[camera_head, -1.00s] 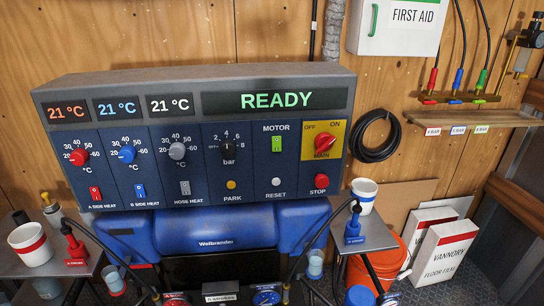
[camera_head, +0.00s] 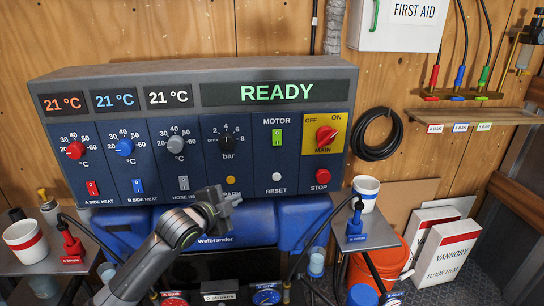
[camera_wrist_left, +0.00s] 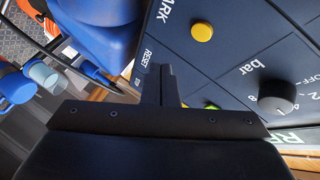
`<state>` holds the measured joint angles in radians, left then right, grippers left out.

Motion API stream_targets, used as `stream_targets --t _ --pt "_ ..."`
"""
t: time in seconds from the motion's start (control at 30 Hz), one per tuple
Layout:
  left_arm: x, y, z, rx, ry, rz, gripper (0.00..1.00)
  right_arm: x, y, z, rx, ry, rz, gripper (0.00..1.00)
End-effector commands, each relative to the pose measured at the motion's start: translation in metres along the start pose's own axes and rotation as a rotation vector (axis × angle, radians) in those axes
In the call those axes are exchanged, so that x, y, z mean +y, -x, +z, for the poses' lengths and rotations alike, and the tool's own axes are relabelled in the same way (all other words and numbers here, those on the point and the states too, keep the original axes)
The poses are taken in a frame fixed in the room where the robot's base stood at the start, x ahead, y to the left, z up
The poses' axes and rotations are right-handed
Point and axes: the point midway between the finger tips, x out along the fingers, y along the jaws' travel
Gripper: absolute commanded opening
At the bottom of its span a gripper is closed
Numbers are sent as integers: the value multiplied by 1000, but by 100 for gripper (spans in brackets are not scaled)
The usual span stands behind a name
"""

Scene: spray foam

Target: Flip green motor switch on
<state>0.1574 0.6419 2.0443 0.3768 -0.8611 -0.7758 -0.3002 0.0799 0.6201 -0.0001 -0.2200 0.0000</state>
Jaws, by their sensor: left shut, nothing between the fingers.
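The green motor switch (camera_head: 278,137) sits on the dark blue control panel (camera_head: 255,190) under the word MOTOR, above the white RESET button (camera_head: 276,177). My left gripper (camera_head: 232,197) is in front of the lower panel, left of and below the switch, and apart from it. Its fingers are shut and empty. In the left wrist view the shut fingers (camera_wrist_left: 161,82) point at the panel and hide part of it near RESET. A bit of green (camera_wrist_left: 210,104) shows just beyond them. My right gripper is not in view.
The yellow PARK button (camera_head: 231,180) and the bar dial (camera_head: 228,139) are left of the switch. The red MAIN knob (camera_head: 326,135) and red STOP button (camera_head: 322,176) are to its right. A cup (camera_head: 366,191) stands on the right side shelf.

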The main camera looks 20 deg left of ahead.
Motion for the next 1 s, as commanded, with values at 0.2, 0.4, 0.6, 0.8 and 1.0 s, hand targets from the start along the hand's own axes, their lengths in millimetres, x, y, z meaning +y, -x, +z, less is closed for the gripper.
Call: stream_targets --t 0.2,0.4,0.6,0.8,1.0 --pt "-61 43 -78 161 -275 -110 0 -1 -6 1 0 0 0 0" --pt "-77 65 -106 216 -390 -151 0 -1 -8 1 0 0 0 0" --pt "-78 67 -110 224 -403 -156 0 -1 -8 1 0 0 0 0" --pt "-78 67 -110 223 -400 -155 0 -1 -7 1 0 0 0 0" --pt "-81 56 -113 223 -395 -157 0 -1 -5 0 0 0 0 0"
